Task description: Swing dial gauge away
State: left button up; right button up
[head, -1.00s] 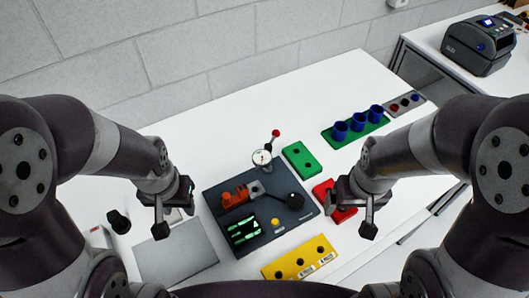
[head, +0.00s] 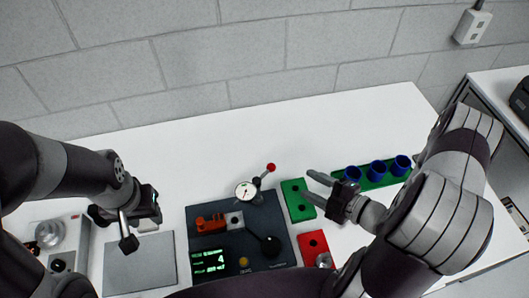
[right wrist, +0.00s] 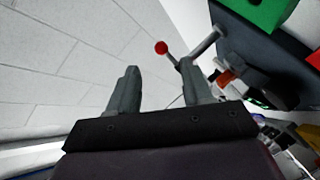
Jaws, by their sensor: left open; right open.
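The dial gauge (head: 246,191) has a round white face and sits at the back edge of the dark fixture plate (head: 283,246). Its arm ends in a red ball knob (head: 271,168), raised at the gauge's right. The red knob also shows in the right wrist view (right wrist: 161,47), beyond the fingers and between them. My right gripper (head: 314,186) is open and empty, to the right of the knob and apart from it, above the green block. My left gripper (head: 134,231) is open and empty, left of the fixture over the grey pad.
A green block (head: 298,199) and a red block (head: 312,247) stand right of the fixture. A green rack (head: 365,184) with blue cups lies behind my right arm. A grey pad (head: 140,264) and a device with a knob (head: 50,233) are at the left. The table's back is clear.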

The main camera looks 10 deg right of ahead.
aim_at(275, 168)
jog(key=p+x, duration=0.1)
jog(key=x, duration=0.6)
jog(key=a+r+p+x, duration=0.1)
jog(key=x, duration=0.3)
jog(key=shift+a+f+p, duration=0.15)
jog(key=shift+a+p, duration=0.05)
jog(key=shift+p, duration=0.15)
jog(key=shift+w+a+f, duration=0.1)
jog(key=shift+w+a, duration=0.05)
jog(key=shift+a, duration=0.1)
jog(key=shift+w+a, duration=0.1)
jog(key=shift+a, duration=0.25)
pick_arm(q)
jog(key=r, duration=0.1)
jog(key=a+r, duration=0.1)
jog(key=shift+s+a+r, duration=0.15)
jog(key=shift+s+r, duration=0.05)
jog(key=shift+r, duration=0.2)
pick_arm(e)
jog(key=shift+d, duration=0.1)
jog(key=shift+w, duration=0.1)
grip_shut()
